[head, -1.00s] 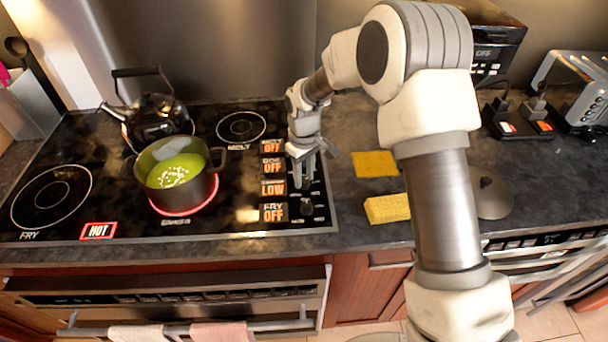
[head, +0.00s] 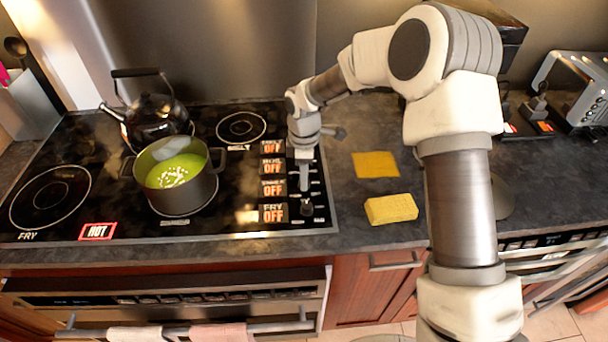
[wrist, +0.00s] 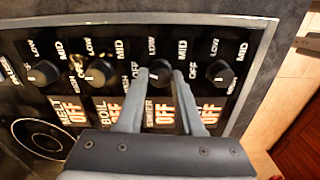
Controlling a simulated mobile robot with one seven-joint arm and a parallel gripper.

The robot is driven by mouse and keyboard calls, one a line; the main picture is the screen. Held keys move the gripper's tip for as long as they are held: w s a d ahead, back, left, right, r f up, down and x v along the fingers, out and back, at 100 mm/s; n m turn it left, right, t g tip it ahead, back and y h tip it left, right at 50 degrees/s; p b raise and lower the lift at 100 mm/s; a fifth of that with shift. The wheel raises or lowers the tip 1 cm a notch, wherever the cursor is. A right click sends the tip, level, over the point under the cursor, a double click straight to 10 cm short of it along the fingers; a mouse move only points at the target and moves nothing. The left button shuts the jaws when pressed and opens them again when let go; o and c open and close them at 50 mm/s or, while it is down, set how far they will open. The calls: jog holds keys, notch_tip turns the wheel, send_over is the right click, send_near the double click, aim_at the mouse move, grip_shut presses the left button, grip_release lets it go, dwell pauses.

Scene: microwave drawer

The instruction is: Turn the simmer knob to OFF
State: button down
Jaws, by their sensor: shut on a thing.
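The black simmer knob (wrist: 160,70) stands third from the left in the row of knobs in the wrist view. The fingers of my gripper (wrist: 160,78) are on both sides of it and shut on it. The orange simmer display (wrist: 160,113) reads OFF; in the head view the simmer display (head: 273,188) also reads OFF. My gripper (head: 304,188) reaches down over the knob panel in the head view and hides the knob there.
The melt (wrist: 45,72), boil (wrist: 102,70) and fry (wrist: 220,72) knobs stand close by, their displays reading OFF. A black kettle (head: 155,120) stands behind the pot. A yellow sponge (head: 391,208) and yellow cloth (head: 375,165) lie right of the cooktop. A HOT sign (head: 98,231) is lit.

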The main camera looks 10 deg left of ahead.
jog(key=shift+n+p, duration=0.3)
jog(key=shift+n, duration=1.6)
jog(key=c, duration=0.5)
grip_release()
jog(key=shift+c, duration=0.2)
jog(key=shift+r, duration=0.15)
notch_tip(320, 180, up, 17)
jog(key=shift+r, duration=0.15)
